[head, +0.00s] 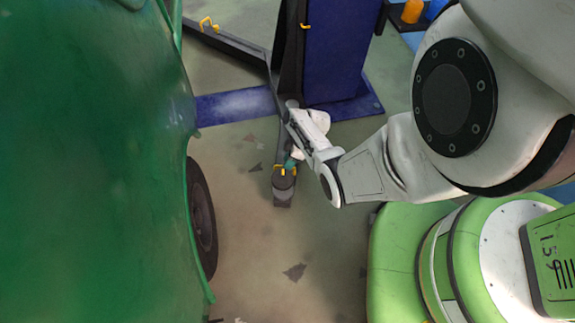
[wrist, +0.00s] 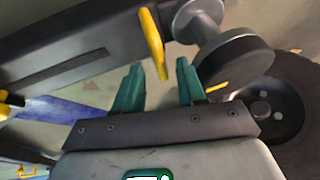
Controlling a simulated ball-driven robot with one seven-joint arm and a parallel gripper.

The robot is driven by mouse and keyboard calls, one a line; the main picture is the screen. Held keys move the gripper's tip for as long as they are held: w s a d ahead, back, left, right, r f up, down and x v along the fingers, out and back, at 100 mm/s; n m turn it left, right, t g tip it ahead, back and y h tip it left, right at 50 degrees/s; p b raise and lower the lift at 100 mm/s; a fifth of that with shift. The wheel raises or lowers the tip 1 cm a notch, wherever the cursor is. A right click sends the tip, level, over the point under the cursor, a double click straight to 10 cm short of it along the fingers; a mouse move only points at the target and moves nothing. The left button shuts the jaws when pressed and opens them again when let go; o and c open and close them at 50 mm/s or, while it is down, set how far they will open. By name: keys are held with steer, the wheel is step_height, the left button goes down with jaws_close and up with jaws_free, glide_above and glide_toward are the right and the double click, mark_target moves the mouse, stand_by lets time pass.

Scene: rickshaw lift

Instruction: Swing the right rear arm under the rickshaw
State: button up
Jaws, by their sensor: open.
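The green rickshaw (head: 95,160) fills the left of the head view; its dark wheel (head: 202,218) shows below the body. A dark lift arm (head: 284,130) runs from the blue post towards the front, beside the rickshaw, and ends in a round pad (head: 283,188). The pad also shows in the wrist view (wrist: 235,60), close to the wheel (wrist: 285,112). A yellow handle (wrist: 152,42) stands on this arm near the pad. My gripper (wrist: 160,76) is open, its teal fingers on either side of the handle's end. Whether they touch it, I cannot tell.
The blue lift post (head: 335,50) stands on a blue base plate (head: 350,107) behind my gripper. Another dark lift arm (head: 235,42) with a yellow handle (head: 208,24) reaches left towards the rickshaw. Stained floor (head: 250,250) is open between the wheel and my green base.

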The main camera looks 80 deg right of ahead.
steer(key=shift+w+a+f, duration=0.15)
steer(key=shift+w+f, duration=0.1)
steer(key=shift+f, duration=0.2)
jaws_close()
stand_by(0.5)
